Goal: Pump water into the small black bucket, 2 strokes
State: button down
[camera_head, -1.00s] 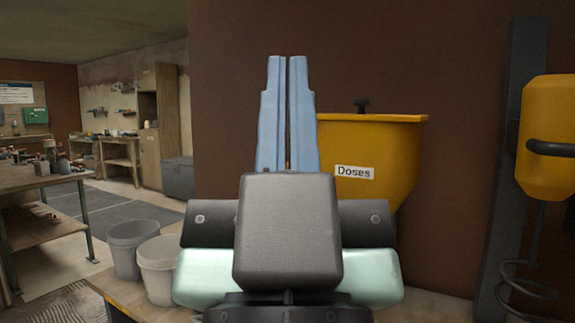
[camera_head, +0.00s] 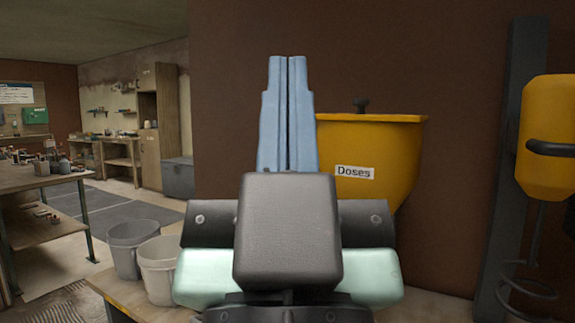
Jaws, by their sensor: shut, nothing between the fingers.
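My gripper (camera_head: 288,60) is in the middle of the head view, its two blue fingers pointing up and shut together with nothing between them. It stands in front of a brown wall and overlaps the left side of a yellow hopper labelled "Doses". Neither a pump nor a small black bucket can be made out. My gripper and wrist hide part of the middle of the view.
The yellow hopper (camera_head: 395,150) is right of my gripper. A grey bucket (camera_head: 122,262) and a paler bucket (camera_head: 155,275) stand at lower left. A yellow machine (camera_head: 548,130) with a dark post is at far right. A workbench (camera_head: 40,180) is at left.

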dwell(0.7)
notch_tip(320, 180, up, 27)
jog(key=p, duration=2.7)
jog(key=shift+d, duration=0.1)
